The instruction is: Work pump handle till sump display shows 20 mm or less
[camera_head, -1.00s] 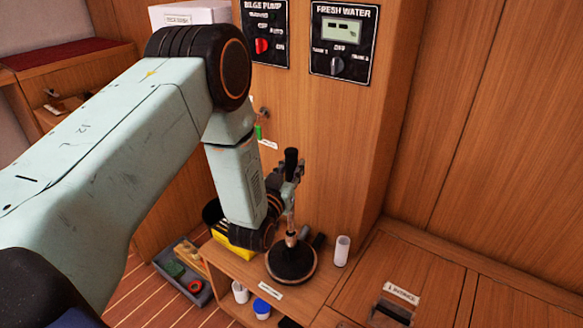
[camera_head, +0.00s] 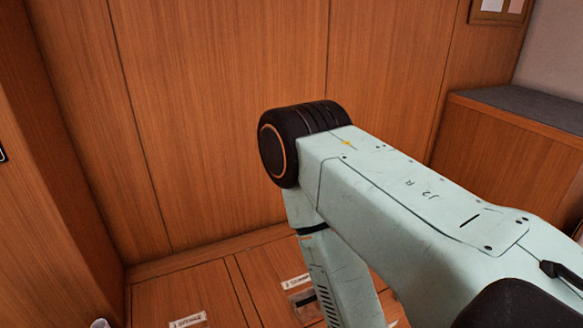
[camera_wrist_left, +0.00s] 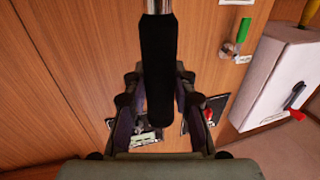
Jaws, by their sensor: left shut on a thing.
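The pump handle's black grip (camera_wrist_left: 157,75) stands in the middle of the left wrist view, with a bright metal rod at its upper end. My left gripper (camera_wrist_left: 157,95) is shut on this grip, one finger on each side. The pump's base does not show now. A panel with a small display (camera_wrist_left: 147,136) is partly hidden behind a finger; its reading is not legible. The head view shows neither the pump nor any display. My right arm crosses it from the right, and its gripper is below the picture.
The left wrist view also shows a panel with a red knob (camera_wrist_left: 208,114), a green-handled valve (camera_wrist_left: 241,35) and a white box (camera_wrist_left: 285,80). In the head view, wood wall panels (camera_head: 190,110) and labelled floor hatches (camera_head: 185,290) lie ahead. A grey-topped cabinet (camera_head: 520,150) stands right.

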